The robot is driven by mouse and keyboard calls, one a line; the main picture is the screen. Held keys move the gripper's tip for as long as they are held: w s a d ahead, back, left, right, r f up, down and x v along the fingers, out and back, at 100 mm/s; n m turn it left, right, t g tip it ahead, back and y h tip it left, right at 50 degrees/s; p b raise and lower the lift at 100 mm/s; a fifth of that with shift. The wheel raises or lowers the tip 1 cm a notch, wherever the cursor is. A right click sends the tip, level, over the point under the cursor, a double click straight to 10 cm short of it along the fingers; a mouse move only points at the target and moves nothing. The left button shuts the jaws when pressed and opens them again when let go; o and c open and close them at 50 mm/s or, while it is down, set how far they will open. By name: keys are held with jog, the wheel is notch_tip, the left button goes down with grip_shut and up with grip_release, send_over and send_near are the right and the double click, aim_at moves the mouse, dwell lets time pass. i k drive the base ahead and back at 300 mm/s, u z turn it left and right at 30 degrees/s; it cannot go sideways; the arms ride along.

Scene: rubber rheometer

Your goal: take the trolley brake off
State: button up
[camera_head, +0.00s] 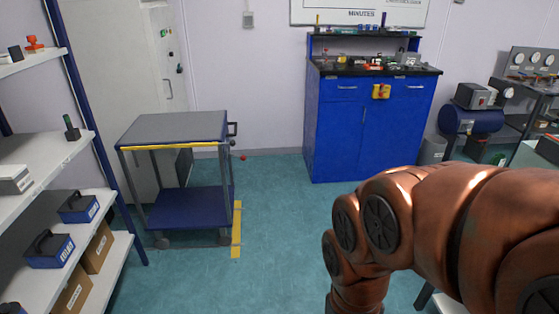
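The trolley (175,127) stands left of centre, with a grey top edged in yellow, a blue lower shelf (190,207) and small dark wheels (162,242). A dark handle (232,129) sticks out at its right side. A small red knob (243,157) shows just right of the trolley, below the handle. I cannot tell whether it belongs to the brake or which way the brake is set. My copper-coloured arm fills the lower right and bends down out of the picture. My gripper is not in view.
A shelf rack (70,150) with boxes stands close on the left. A yellow floor strip (237,230) lies along the trolley's right side. A blue cabinet (360,125) stands at the back wall. The teal floor (280,205) between trolley and arm is clear.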

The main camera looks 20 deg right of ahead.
aim_at(243, 158)
jog(key=z, duration=0.5)
jog(key=i, duration=1.3)
jog(key=u, duration=1.25)
jog(key=k, duration=0.65)
jog(key=u, duration=1)
jog(key=i, duration=1.15)
jog(key=z, duration=0.75)
jog(key=i, duration=0.45)
jog(key=z, duration=0.55)
